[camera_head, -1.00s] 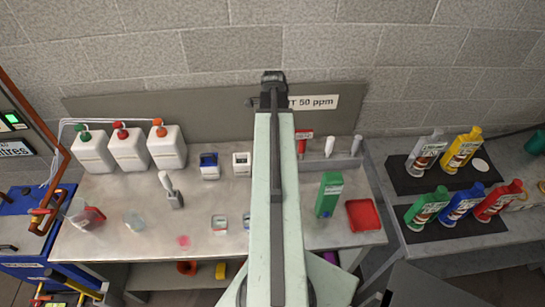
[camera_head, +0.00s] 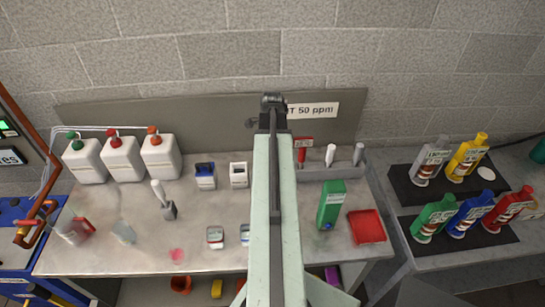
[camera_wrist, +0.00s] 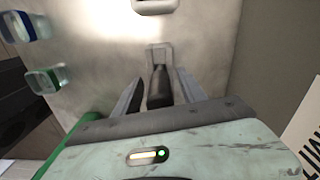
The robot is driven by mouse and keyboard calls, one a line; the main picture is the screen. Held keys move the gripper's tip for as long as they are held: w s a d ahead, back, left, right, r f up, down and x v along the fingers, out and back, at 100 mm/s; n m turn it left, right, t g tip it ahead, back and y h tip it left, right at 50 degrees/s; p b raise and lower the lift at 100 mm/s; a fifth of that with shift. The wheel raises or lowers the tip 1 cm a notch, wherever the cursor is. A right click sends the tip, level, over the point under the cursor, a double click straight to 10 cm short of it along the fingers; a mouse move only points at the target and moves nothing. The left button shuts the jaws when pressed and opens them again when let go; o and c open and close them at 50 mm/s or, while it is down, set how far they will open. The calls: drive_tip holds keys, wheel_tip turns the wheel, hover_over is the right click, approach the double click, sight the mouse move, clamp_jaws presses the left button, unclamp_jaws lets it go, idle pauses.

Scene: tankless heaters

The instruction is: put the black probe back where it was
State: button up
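The black probe (camera_wrist: 159,88) shows in the wrist view as a dark narrow body between the two fingers of my gripper (camera_wrist: 160,82). A grey rack (camera_head: 330,172) at the back right of the bench holds a red-topped, a white and a grey piece. A white-handled probe (camera_head: 159,193) stands tilted in a grey holder (camera_head: 169,211).
Several bottles (camera_head: 464,213) stand at right. A grey panel (camera_head: 215,123) and wall close off the back.

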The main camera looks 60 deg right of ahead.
wheel_tip(320, 180, up, 13)
drive_tip(key=p, duration=1.2)
drive_tip(key=shift+f, duration=0.3)
drive_tip(key=w+a+n, duration=0.7)
drive_tip(key=w+a, duration=0.2)
drive_tip(key=a, duration=0.3)
drive_tip(key=w+a+n, duration=0.7)
drive_tip(key=w+a, duration=0.3)
drive_tip(key=a, duration=0.3)
drive_tip(key=w+a+n, duration=0.2)
drive_tip(key=a+n, duration=1.1)
drive_tip(key=a, duration=1.2)
drive_tip(key=shift+w, duration=0.4)
